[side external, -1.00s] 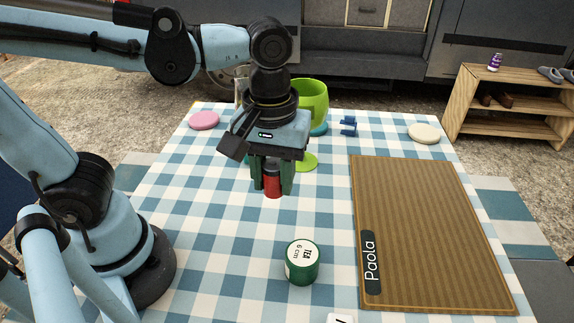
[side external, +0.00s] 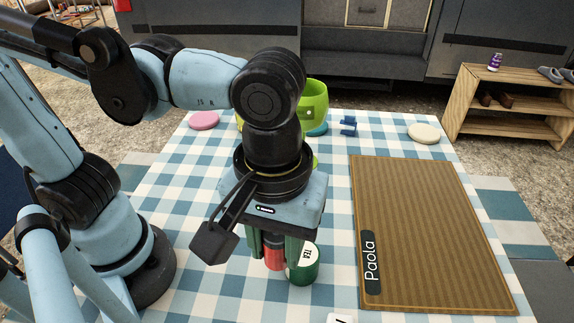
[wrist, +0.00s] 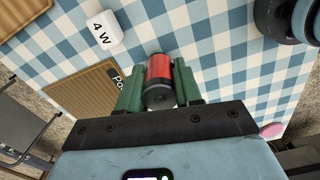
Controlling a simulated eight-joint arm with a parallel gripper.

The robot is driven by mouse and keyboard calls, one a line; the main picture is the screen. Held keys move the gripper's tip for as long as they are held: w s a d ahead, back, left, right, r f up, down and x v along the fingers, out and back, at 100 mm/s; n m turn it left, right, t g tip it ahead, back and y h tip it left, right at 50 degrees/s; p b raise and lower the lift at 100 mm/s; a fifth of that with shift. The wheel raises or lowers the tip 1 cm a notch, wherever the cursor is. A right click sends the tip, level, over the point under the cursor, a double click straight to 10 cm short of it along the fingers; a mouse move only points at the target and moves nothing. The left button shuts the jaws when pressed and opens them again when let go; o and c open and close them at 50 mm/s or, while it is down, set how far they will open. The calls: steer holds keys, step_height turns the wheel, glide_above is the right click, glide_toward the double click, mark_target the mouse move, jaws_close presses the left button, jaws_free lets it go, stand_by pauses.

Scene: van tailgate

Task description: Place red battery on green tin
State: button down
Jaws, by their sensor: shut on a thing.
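My gripper (side external: 274,258) is shut on the red battery (side external: 273,256), which is upright between its green fingers. In the wrist view the red battery (wrist: 159,72), with a dark end, sits between the fingers of my gripper (wrist: 160,85). The green tin (side external: 303,268), with a white lid lettered TEA, stands on the checked cloth just right of the battery in the side view. A finger and the gripper body cover part of the tin. I cannot tell how high the battery is or whether it touches the tin. The tin is not visible in the wrist view.
A brown mat (side external: 430,235) marked Paola lies to the right. A white block (wrist: 101,29) marked 4 W is near the front edge.

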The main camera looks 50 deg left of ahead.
glide_above(303, 253)
step_height(303, 253, down, 5)
steer(key=shift+r, duration=0.15)
steer(key=shift+f, duration=1.95)
steer(key=shift+f, duration=0.15)
steer(key=c, duration=0.8)
jaws_free()
steer(key=shift+o, duration=0.2)
step_height(303, 253, up, 12)
steer(key=w+a+f+m+t, duration=0.2)
steer(key=a+m+t, duration=0.1)
steer(key=a, duration=0.6)
steer(key=w+a+f+m+t, duration=0.2)
steer(key=w+a+m+t, duration=0.1)
steer(key=a, duration=0.6)
steer(key=shift+a+f+m+t, duration=0.3)
steer(key=shift+m+t, duration=0.1)
steer(key=shift+t, duration=0.2)
